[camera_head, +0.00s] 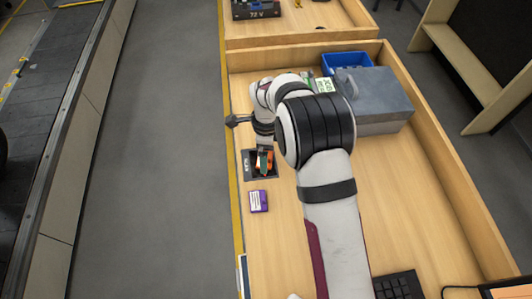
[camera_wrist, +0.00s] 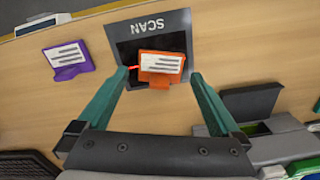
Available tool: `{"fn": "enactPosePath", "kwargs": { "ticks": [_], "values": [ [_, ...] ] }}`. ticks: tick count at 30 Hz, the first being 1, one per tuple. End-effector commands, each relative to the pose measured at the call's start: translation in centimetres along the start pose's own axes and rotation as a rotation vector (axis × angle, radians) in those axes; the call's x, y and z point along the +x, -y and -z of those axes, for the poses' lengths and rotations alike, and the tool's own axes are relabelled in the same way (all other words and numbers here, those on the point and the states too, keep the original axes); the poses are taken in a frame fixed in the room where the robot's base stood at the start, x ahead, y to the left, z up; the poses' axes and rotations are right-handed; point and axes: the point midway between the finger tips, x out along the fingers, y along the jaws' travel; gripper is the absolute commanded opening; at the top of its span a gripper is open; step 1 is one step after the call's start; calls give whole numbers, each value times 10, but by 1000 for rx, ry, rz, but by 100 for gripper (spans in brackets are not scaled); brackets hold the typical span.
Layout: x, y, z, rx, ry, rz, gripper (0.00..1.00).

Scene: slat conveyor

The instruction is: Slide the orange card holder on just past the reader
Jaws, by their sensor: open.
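The orange card holder (camera_wrist: 161,67), with a white lined label, stands on the dark reader pad (camera_wrist: 172,20) marked SCAN in the wrist view. In the head view the orange holder (camera_head: 268,158) shows partly on the reader (camera_head: 261,173), under my gripper. My gripper (camera_wrist: 162,76) has its teal fingers spread, one on each side of the orange holder. The left fingertip is close to the holder's edge; I cannot tell whether it touches. The right fingertip is apart from it. A small red light or line shows at the holder's left edge.
A purple card holder (camera_head: 258,201) stands near the reader on the bench. A grey box (camera_head: 372,97) and a blue bin (camera_head: 346,62) stand at the back right. A keyboard (camera_head: 398,285) lies at the front. Bare wood surrounds the purple holder.

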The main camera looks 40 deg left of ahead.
Motion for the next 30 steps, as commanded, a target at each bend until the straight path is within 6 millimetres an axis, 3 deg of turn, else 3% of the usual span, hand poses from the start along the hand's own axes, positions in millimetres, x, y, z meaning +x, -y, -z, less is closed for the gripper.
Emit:
{"fn": "enactPosePath", "kwargs": {
  "ticks": [4, 13, 26, 30],
  "values": [
    [11, 0, 0, 0, 0, -1, 100],
    [13, 0, 0, 0, 1, 0, 100],
    [13, 0, 0, 0, 0, 0, 24],
    [13, 1, -1, 0, 0, 0, 21]
  ]
}}
